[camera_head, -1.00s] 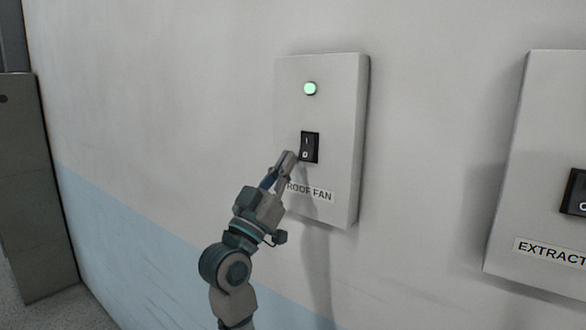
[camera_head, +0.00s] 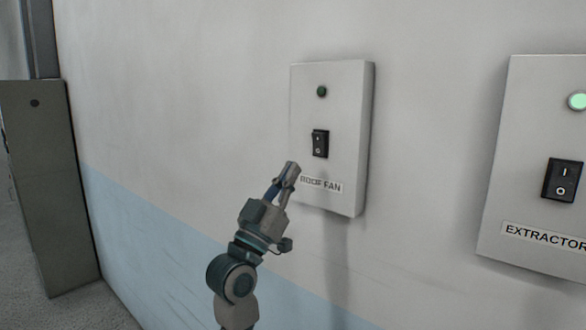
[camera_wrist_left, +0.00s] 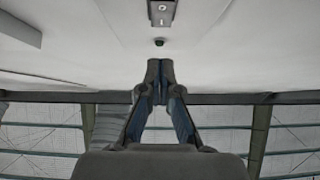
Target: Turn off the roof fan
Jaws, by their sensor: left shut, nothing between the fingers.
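The roof fan box (camera_head: 345,115) is a pale wall panel near the middle of the head view, with a ROOF FAN label (camera_head: 322,185). Its black rocker switch (camera_head: 320,144) is marked I and O. The round lamp (camera_head: 322,91) above the switch is dark. My left gripper (camera_head: 291,168) is shut and empty, just below and left of the switch and apart from it. In the left wrist view its closed fingertips (camera_wrist_left: 160,68) point toward the wall. My right gripper is not in view.
An extractor box (camera_head: 530,120) hangs on the wall at the right, with a green lit lamp (camera_head: 577,101) and a black switch (camera_head: 562,180). A grey cabinet-like block (camera_head: 40,185) stands at the far left. The wall between is clear.

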